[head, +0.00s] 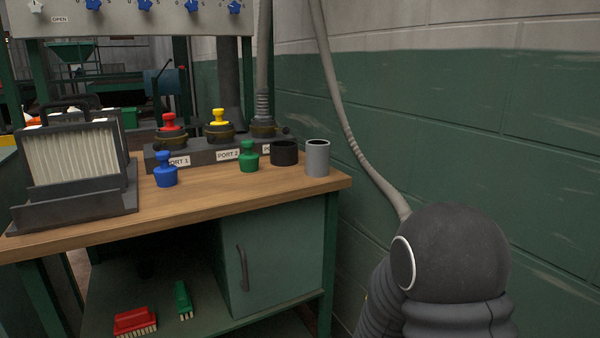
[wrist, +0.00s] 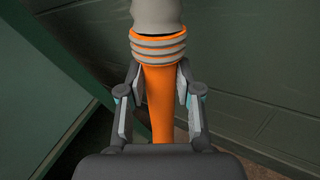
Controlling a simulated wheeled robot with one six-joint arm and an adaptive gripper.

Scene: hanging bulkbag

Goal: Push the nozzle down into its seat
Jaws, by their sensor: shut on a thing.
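The nozzle (wrist: 160,103) is orange and shows in the wrist view, with a ribbed grey-and-orange collar and a grey hose end (wrist: 156,15) above it. My gripper (wrist: 158,100) is shut on the orange nozzle, one finger on each side. Its lower end is hidden behind the gripper body. In the head view the grey hose (head: 348,130) hangs along the wall and passes behind my arm; the nozzle and gripper are hidden there. No seat for the nozzle can be clearly made out in either view.
A wooden-topped bench (head: 100,217) carries a port block (head: 200,154), a blue plug (head: 165,172), a green plug (head: 249,158), a black cup (head: 284,153), a grey cup (head: 318,160) and a filter (head: 72,155). A green wall (head: 480,130) stands close on the right. Brushes (head: 135,321) lie below.

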